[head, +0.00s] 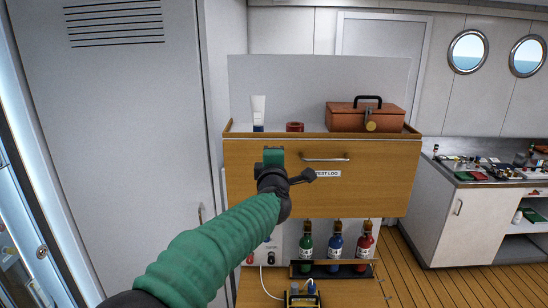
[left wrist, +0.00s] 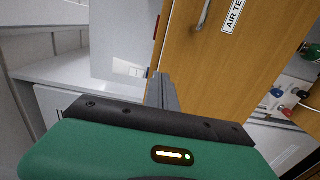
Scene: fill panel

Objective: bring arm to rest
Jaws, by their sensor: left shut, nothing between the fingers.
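My left arm comes in from the lower left of the head view in a green sleeve. My left gripper (head: 273,157) is in front of the wooden panel front (head: 380,175), left of its metal handle (head: 326,159), and covers part of its label (head: 328,174). In the left wrist view its grey fingers (left wrist: 163,92) are together with nothing between them. The wooden front (left wrist: 215,75) is just beyond them, and I cannot tell whether they touch it. My right gripper is in neither view.
A white tube (head: 258,112), a red roll (head: 295,127) and a reddish toolbox (head: 366,117) stand above the front. Green (head: 306,248), blue (head: 336,248) and red (head: 364,247) bottles stand below. A tall grey cabinet (head: 120,120) is at left, a cluttered counter (head: 470,185) at right.

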